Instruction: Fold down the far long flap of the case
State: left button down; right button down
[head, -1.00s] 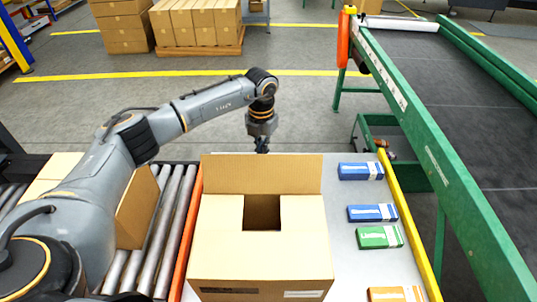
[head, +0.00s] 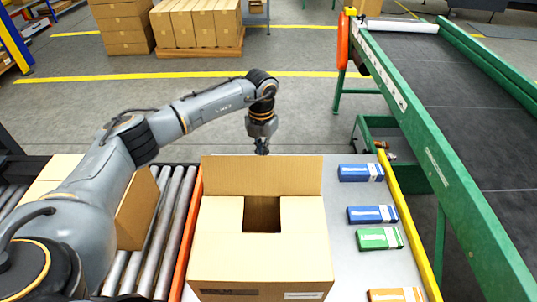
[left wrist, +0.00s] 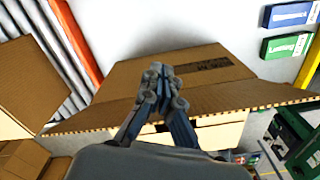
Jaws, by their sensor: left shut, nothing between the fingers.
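The cardboard case (head: 255,262) stands on the grey table in the head view. Its far long flap (head: 262,175) stands up at the back edge. The two side flaps lie folded inward, leaving a dark gap between them in the middle. My left gripper (head: 262,152) is just behind the far flap, near the middle of its top edge, with fingers pointing down. In the left wrist view the shut, empty fingers (left wrist: 160,90) overlap the far flap (left wrist: 225,97); I cannot tell whether they touch it. My right gripper is not in view.
Blue boxes (head: 372,214), a green box (head: 380,238) and an orange box (head: 396,295) lie right of the case. A roller conveyor (head: 170,220) runs at left and a green-framed belt conveyor (head: 450,130) at right.

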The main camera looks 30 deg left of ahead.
aim_at(262, 177)
pick_arm(q)
jog(key=s+d+p, duration=0.1)
jog(key=s, duration=0.1)
jog(key=s+p, duration=0.1)
jog(key=s+d+p, duration=0.1)
jog(key=s, duration=0.1)
jog(key=shift+s+d+r+p, duration=0.1)
jog(key=shift+s+d+p, duration=0.2)
jog(key=shift+p, duration=0.05)
jog(key=shift+s+d, duration=0.3)
jog(key=shift+s, duration=0.2)
